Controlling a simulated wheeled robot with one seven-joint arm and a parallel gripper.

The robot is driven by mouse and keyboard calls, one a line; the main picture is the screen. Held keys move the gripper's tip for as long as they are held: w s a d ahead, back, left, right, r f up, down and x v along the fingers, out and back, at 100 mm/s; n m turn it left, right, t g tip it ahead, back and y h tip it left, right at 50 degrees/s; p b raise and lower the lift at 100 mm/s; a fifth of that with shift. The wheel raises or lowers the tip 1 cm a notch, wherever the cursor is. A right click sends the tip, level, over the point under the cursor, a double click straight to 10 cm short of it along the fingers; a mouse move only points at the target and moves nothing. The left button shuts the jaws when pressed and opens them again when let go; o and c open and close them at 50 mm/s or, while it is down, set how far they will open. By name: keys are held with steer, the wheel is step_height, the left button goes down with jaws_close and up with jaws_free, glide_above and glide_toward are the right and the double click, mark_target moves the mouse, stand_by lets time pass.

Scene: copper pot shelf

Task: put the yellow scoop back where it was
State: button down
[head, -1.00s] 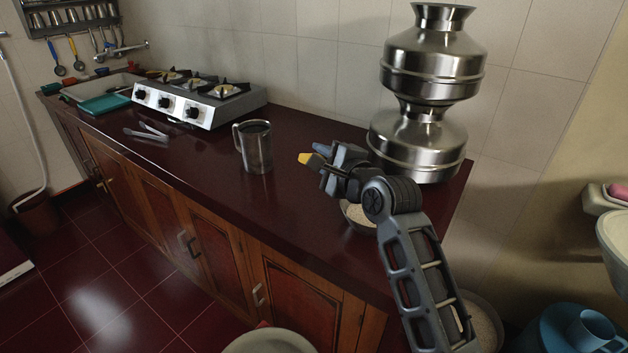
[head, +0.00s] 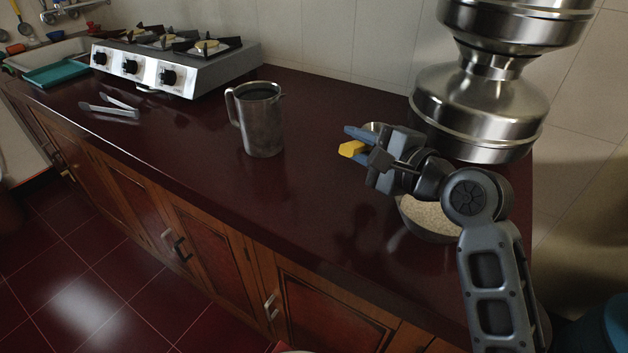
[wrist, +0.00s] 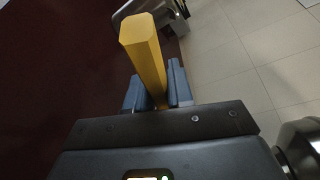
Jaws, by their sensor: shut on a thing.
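My gripper (head: 362,145) is shut on the yellow scoop (head: 352,149) and holds it above the dark red counter (head: 300,195), in front of the steel pots. The scoop's yellow handle (wrist: 146,58) stands between the blue-grey fingers in the wrist view, its flat end toward the camera. A small pale round shape shows behind the fingers in the head view; I cannot tell if it is the scoop's head. A steel bowl of pale grain (head: 428,215) stands on the counter below my wrist, partly hidden by my arm.
A steel jug (head: 258,120) stands left of my gripper. Stacked steel pots (head: 480,110) stand close behind it. Tongs (head: 110,108) and a gas stove (head: 170,65) are further left. The counter between jug and bowl is clear.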

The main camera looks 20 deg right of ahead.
steer(key=w+a+f, duration=0.1)
steer(key=a, duration=0.1)
steer(key=w+a+f, duration=0.1)
steer(key=a+f, duration=0.1)
steer(key=a, duration=0.1)
steer(key=w+a+f, duration=0.1)
steer(key=a+f, duration=0.1)
steer(key=a, duration=0.1)
steer(key=shift+w+f, duration=0.2)
steer(key=shift+w, duration=0.05)
steer(key=shift+f, duration=1.95)
steer(key=shift+f, duration=0.1)
steer(key=c, duration=1)
jaws_free()
steer(key=shift+s, duration=0.1)
steer(key=v, duration=1.2)
steer(key=shift+b, duration=0.4)
